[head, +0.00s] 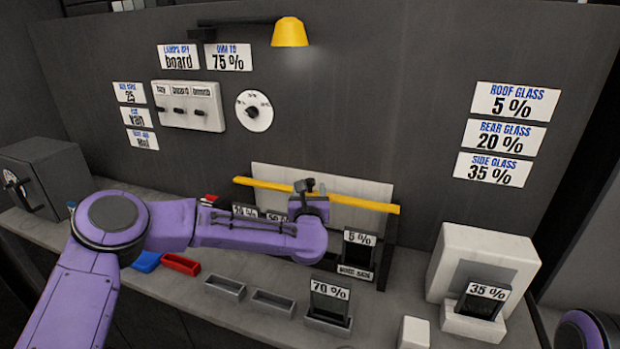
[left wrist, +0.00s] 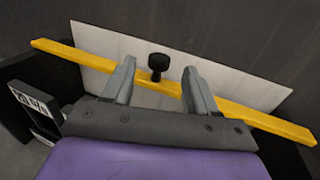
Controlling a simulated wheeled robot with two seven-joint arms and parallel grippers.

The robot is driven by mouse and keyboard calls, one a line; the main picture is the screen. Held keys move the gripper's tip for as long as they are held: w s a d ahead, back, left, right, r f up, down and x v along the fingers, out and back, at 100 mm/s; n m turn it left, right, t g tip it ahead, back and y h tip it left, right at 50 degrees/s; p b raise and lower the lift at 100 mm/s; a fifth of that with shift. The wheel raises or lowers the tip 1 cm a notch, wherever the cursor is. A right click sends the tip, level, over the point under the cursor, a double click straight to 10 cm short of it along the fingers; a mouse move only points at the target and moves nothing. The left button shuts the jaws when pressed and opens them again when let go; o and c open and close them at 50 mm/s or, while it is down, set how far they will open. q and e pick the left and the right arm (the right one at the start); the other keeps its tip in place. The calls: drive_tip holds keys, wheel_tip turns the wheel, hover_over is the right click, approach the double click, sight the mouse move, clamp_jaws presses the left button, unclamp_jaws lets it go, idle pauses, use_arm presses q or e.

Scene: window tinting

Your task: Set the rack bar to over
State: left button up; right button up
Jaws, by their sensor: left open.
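The rack bar is a long yellow bar (head: 360,202) lying across the front of a pale panel (head: 345,215) at the back of the counter. In the left wrist view the bar (left wrist: 80,56) runs from left to right with a black knob (left wrist: 158,64) on it. My left gripper (head: 308,188) is at the middle of the bar. Its fingers are open, one on each side of the knob, and I cannot tell whether they touch it. My left forearm hides part of the rack. My right gripper is out of view.
Film cards stand by the rack, including a 5 % card (head: 359,250), with a 70 % card (head: 330,298) in front. A white box (head: 470,250) stands at right, with a 35 % card (head: 484,300). A yellow lamp (head: 290,32) hangs above. Small trays (head: 273,303) line the counter.

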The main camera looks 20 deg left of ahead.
sight(310, 183)
use_arm(q)
drive_tip(key=p+x, duration=0.2)
drive_tip(key=x, duration=0.4)
drive_tip(key=shift+w, duration=0.2)
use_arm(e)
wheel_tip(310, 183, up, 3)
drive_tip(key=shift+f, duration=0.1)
